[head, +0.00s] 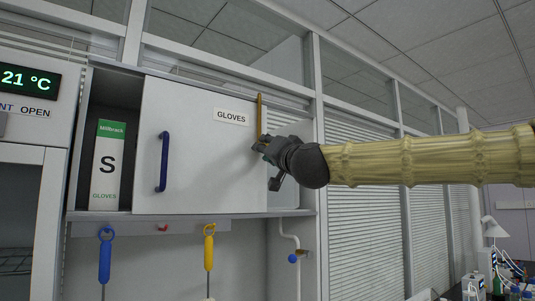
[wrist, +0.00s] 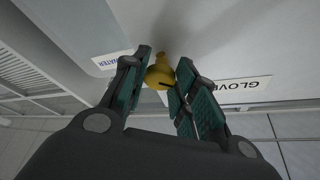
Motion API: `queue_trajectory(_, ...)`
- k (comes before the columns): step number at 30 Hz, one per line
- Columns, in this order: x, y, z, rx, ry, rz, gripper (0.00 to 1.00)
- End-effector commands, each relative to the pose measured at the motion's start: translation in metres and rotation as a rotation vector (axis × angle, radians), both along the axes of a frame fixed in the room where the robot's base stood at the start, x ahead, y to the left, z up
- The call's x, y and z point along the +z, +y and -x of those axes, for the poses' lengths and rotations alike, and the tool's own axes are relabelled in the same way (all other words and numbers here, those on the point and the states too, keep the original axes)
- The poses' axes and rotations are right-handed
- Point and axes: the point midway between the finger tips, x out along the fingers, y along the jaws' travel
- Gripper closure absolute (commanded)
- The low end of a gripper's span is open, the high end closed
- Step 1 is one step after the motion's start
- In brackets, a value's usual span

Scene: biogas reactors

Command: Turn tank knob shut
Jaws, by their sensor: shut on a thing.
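A WATER label (wrist: 113,58) lies left of the knob in the wrist view. My gripper hides the knob's base.
A white panel (head: 190,172) with a GLOVES label (head: 231,117) and a blue handle (head: 163,162) is left of my gripper. A glove box (head: 107,165) stands in the open shelf. Blue and yellow tools (head: 209,248) hang below. Window blinds (head: 365,215) are behind my arm.

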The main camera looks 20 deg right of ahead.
Motion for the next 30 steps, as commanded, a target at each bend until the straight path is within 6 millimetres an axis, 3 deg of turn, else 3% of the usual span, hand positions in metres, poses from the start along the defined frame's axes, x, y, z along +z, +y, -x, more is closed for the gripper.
queue_trajectory(30,0.0067,0.0033,0.0008,0.001,0.303,-0.830,0.96)
